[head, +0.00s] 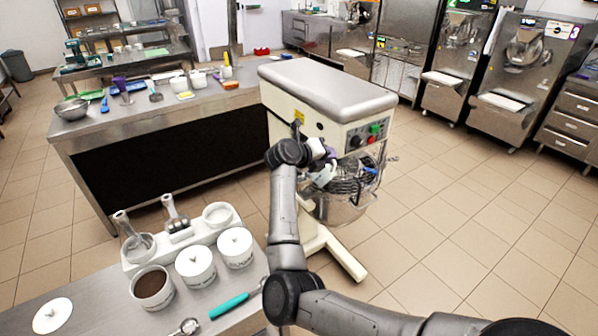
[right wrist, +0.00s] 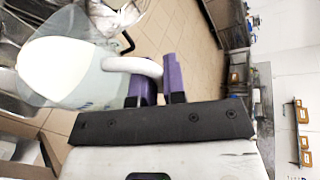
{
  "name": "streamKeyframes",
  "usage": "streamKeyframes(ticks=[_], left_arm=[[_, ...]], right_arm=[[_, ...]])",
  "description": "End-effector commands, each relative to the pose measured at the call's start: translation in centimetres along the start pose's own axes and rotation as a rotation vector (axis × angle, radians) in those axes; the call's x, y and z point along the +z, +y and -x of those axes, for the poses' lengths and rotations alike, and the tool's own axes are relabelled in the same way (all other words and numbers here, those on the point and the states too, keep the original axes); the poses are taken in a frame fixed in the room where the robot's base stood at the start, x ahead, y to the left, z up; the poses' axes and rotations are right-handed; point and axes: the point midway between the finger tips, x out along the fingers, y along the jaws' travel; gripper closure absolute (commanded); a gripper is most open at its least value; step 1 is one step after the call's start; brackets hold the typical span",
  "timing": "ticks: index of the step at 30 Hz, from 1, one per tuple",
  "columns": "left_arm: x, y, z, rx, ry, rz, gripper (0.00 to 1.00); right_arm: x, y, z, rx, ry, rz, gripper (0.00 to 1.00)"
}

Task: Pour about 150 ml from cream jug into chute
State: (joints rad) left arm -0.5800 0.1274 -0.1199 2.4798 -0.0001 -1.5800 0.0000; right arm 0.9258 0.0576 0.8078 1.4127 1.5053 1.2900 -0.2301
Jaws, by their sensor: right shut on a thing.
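The cream jug (right wrist: 72,65) is a pale, translucent vessel with a white handle. It fills the upper left of the right wrist view. In the head view the jug (head: 325,177) is small, partly covered by my arm, and looks tilted. My right gripper (head: 322,152) is shut on the jug, its purple fingers (right wrist: 158,78) at the handle in the right wrist view. It holds the jug at the front of the mixer (head: 325,95), beside the wire guard (head: 348,182) over the bowl (head: 340,210). I cannot clearly make out the chute or any stream. My left gripper is not in view.
A near counter holds white tubs (head: 235,247), a tub of brown powder (head: 153,287) and a teal-handled tool (head: 229,305). A long counter (head: 170,125) with utensils stands behind at left. Batch freezers (head: 524,70) line the back right. Open tiled floor lies to the right.

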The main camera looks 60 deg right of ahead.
Motion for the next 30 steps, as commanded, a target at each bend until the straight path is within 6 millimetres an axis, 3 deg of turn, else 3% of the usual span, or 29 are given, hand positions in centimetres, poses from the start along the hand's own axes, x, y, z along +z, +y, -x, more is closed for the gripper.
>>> streamKeyframes(ticks=[30], left_arm=[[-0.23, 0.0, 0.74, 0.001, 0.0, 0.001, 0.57]], right_arm=[[0.02, -0.36, -0.32, -0.032, 0.021, 0.065, 1.0]])
